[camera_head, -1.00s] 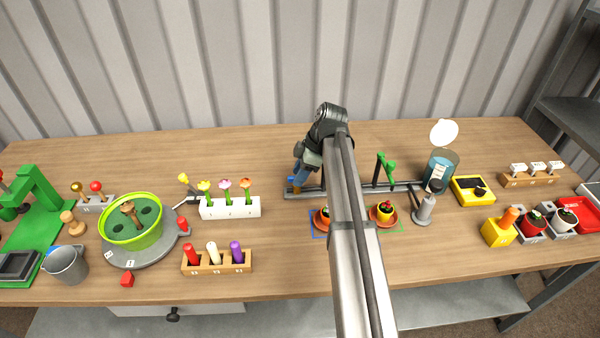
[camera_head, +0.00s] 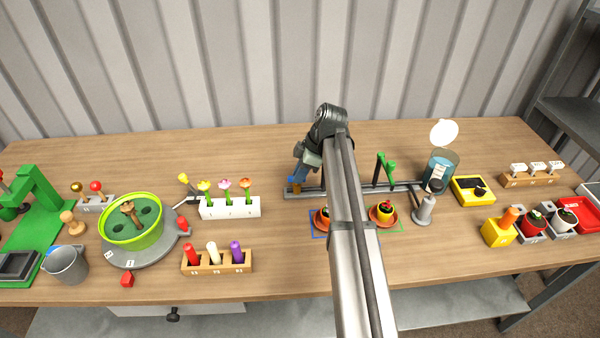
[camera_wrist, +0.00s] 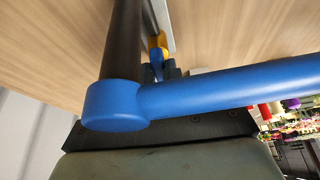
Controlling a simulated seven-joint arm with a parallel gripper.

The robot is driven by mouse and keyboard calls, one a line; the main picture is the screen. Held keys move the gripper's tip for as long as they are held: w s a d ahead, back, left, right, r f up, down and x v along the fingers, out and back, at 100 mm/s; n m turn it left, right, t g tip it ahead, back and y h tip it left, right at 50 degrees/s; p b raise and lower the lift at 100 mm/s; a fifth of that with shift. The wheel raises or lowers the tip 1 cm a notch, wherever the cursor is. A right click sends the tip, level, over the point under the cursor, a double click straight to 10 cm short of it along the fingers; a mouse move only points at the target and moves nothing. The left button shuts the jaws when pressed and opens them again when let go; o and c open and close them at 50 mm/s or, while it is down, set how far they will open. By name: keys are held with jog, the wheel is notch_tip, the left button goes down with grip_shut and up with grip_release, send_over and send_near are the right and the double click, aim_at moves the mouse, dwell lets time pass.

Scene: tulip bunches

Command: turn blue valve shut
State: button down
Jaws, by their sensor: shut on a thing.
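The blue valve (camera_head: 294,184) sits at the left end of a grey pipe rail in the head view, partly hidden by my gripper. In the wrist view its blue handle (camera_wrist: 240,88) runs large across the picture to the right from a round blue hub (camera_wrist: 113,105). My gripper (camera_head: 297,180) points down at the valve and is shut on a blue part of it. The fingertips show small in the wrist view beside a blue piece (camera_wrist: 157,60), with a yellow part (camera_wrist: 158,42) behind. The exact contact is hard to see.
The grey rail (camera_head: 312,190) runs right past a green valve (camera_head: 386,168). Two potted plants on orange saucers (camera_head: 383,215) stand in front, one partly behind my arm. A white flower block (camera_head: 230,208) stands to the left. A glass container (camera_head: 440,170) stands right.

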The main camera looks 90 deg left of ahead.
jog(key=shift+d+m+y, duration=0.1)
jog(key=shift+m+y, duration=0.4)
jog(key=shift+m, duration=1)
jog(key=c, duration=1.1)
grip_release()
jog(key=shift+r, duration=0.1)
jog(key=v, duration=1.3)
jog(key=shift+d+r, duration=0.1)
jog(key=shift+r, duration=0.25)
